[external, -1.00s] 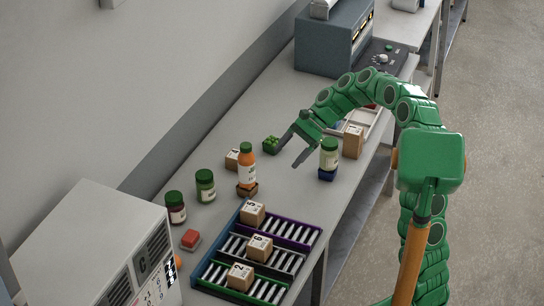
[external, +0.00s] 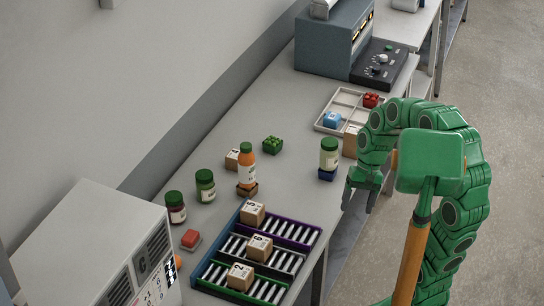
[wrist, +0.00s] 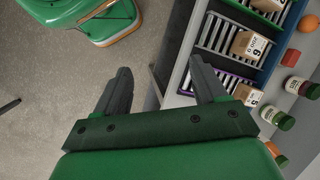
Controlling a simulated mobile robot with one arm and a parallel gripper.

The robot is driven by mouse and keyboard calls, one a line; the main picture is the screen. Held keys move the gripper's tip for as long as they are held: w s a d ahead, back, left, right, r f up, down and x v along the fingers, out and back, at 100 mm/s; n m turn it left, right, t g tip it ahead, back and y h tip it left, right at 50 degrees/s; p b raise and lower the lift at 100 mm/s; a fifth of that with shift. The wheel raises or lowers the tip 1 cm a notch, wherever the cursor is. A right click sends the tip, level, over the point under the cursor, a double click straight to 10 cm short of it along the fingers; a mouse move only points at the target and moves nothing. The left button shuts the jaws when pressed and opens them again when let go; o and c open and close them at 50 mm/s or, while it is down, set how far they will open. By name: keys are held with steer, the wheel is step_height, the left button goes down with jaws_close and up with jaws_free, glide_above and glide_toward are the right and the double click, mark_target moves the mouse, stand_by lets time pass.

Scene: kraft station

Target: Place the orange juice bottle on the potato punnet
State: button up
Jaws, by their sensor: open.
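The orange juice bottle (external: 247,168), orange with a green cap, stands upright on a small brown punnet (external: 247,189) in the external view. This brown punnet appears to be the potato punnet, though its contents are hidden beneath the bottle. My gripper (external: 360,198) is open and empty, off the table's right edge, well to the right of the bottle and apart from it. In the wrist view my gripper (wrist: 161,73) has its fingers spread over the floor and table edge. An orange item (wrist: 272,149), probably the bottle, is partly hidden there at the lower right.
A pale green bottle (external: 329,155) stands on a blue punnet (external: 327,175) near the table edge. Roller racks (external: 285,243) hold cartons. A divided tray (external: 343,100) is farther back.

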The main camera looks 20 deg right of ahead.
steer(key=s+d+f+n+h, duration=0.3)
steer(key=s+d, duration=0.6)
steer(key=s, duration=0.3)
steer(key=shift+f, duration=0.2)
stand_by(0.6)
